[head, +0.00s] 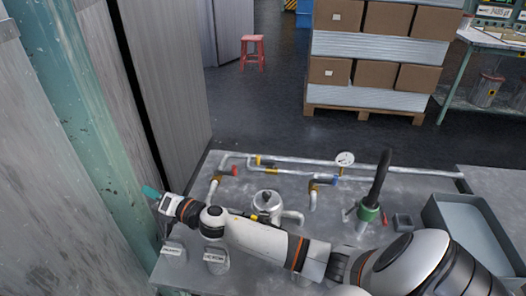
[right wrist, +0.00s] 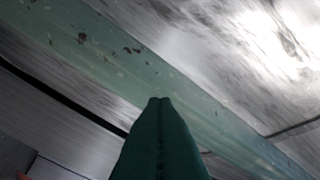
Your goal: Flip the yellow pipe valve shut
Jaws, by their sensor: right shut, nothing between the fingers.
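My right gripper (head: 150,192) is at the table's left edge, left of and apart from the tubing, pointing left toward a post. Its teal fingers are shut and empty; they also show in the right wrist view (right wrist: 160,102). The valve is not seen in the right wrist view. My left gripper is not in view.
A green painted post (head: 75,110) and grey panels (head: 165,75) stand close to the right gripper. A red part (head: 235,170), a blue part (head: 334,180), a gauge (head: 344,158) and a metal canister (head: 267,203) are on the table. A grey tray (head: 437,222) lies right.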

